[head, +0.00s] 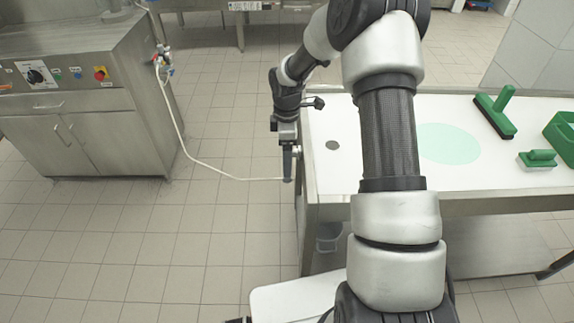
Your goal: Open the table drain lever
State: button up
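The white-topped steel table (335,185) stands at the right, with a dark round drain hole (332,145) near its left end. My arm reaches forward over the table and bends left at its far part. My gripper (288,178) points down just outside the table's left edge, beside the drain hole. From this angle I cannot tell whether its fingers are open or shut, or whether they touch anything. I cannot make out the drain lever clearly; the gripper and the table edge cover that area.
A green squeegee (496,112), a green brush (538,158) and a green container (563,135) are on the table's right part. A steel machine (75,110) stands at the left. Its pale hose (200,163) runs across the tiled floor toward the gripper. The floor between is otherwise clear.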

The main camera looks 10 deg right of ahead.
jog(key=shift+f, duration=2.4)
jog(key=c, duration=1.5)
